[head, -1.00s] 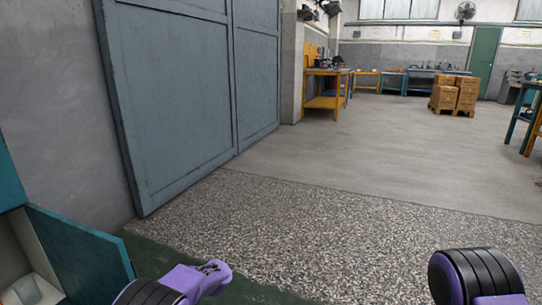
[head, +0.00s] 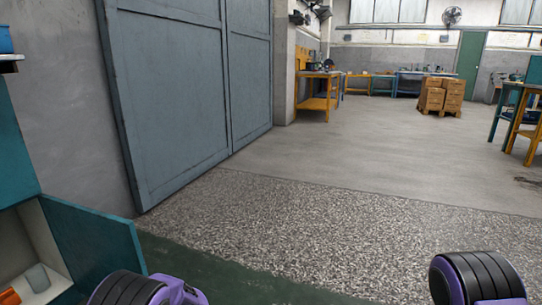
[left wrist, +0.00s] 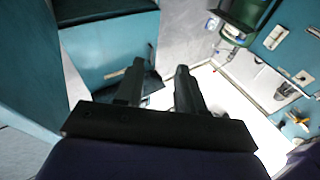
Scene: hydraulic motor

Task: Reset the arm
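My left gripper (left wrist: 160,72) shows in the left wrist view with its two dark fingers apart and nothing between them. Teal surfaces and a pale floor lie beyond the fingers. In the head view, only a purple and black part of my left arm (head: 145,290) shows at the bottom left; its gripper is out of that frame. A similar part of my right arm (head: 478,280) shows at the bottom right. My right gripper is not visible in either view.
A teal cabinet with an open door (head: 92,250) stands close at the left, an orange and white object (head: 30,285) inside. A large grey-blue door (head: 185,95) lines the left wall. Stacked boxes (head: 440,95) and workbenches stand far off. The floor (head: 330,210) ahead is clear.

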